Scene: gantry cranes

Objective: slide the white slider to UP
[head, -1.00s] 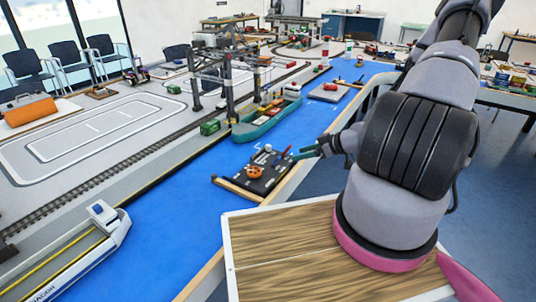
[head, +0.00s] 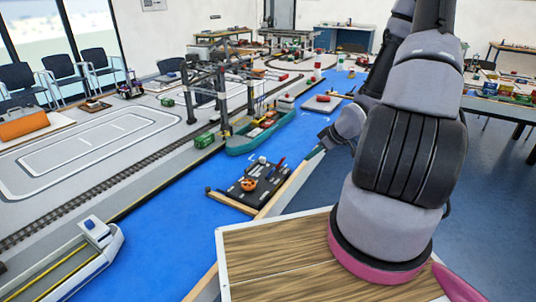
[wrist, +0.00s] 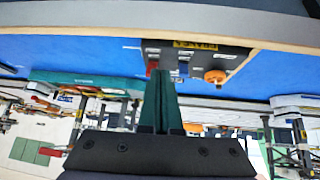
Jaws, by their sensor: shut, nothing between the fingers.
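The black control panel (head: 240,194) lies on the blue water surface beside the wooden table edge. It carries an orange round knob (head: 248,184), a red lever (head: 281,163) and a small white piece (head: 262,160) at its far side. I cannot tell for sure that this piece is the white slider, nor read its UP mark. The wrist view shows the panel (wrist: 197,66) upside down, with the orange knob (wrist: 215,76). My gripper (wrist: 160,75) has dark green fingers, shut and empty. In the head view my gripper (head: 317,151) is right of the panel, apart from it.
A teal ship (head: 250,143) and a gantry crane (head: 222,92) stand beyond the panel. A white boat (head: 85,262) is at the lower left. A wooden-topped surface (head: 285,255) is close in front. Open floor lies to the right.

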